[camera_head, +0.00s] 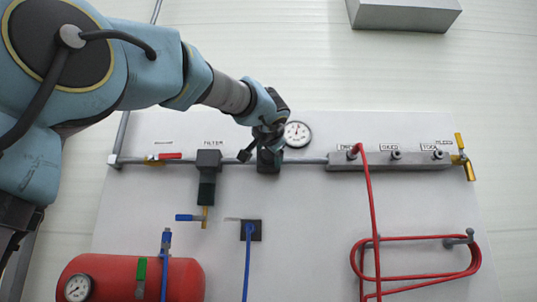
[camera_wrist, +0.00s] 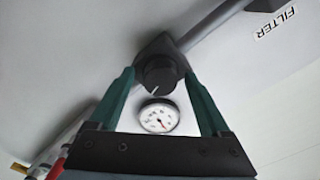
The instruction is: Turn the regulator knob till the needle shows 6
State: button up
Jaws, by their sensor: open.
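The regulator (camera_head: 268,160) is a dark block on the grey pipe, partly hidden behind my gripper in the head view. Its round black knob (camera_wrist: 160,74) shows in the wrist view. My gripper (camera_wrist: 158,72) is open, its green fingers on either side of the knob, with a visible gap on both sides. I cannot tell how deep the fingertips reach. The white round gauge (camera_head: 297,134) sits just right of the regulator; it also shows in the wrist view (camera_wrist: 158,116), between the fingers. Its needle is red, but the numbers are too small to read.
The filter (camera_head: 208,160) hangs from the pipe left of the regulator. A red-handled valve (camera_head: 165,156) is further left. The grey manifold (camera_head: 390,163) with a red hose (camera_head: 369,210) is to the right. A red tank (camera_head: 130,278) with another gauge is below.

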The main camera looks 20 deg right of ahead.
jog(key=shift+s, duration=0.1)
jog(key=v, duration=1)
jog(key=shift+s+a, duration=0.2)
jog(key=shift+s, duration=0.05)
dwell(2.4)
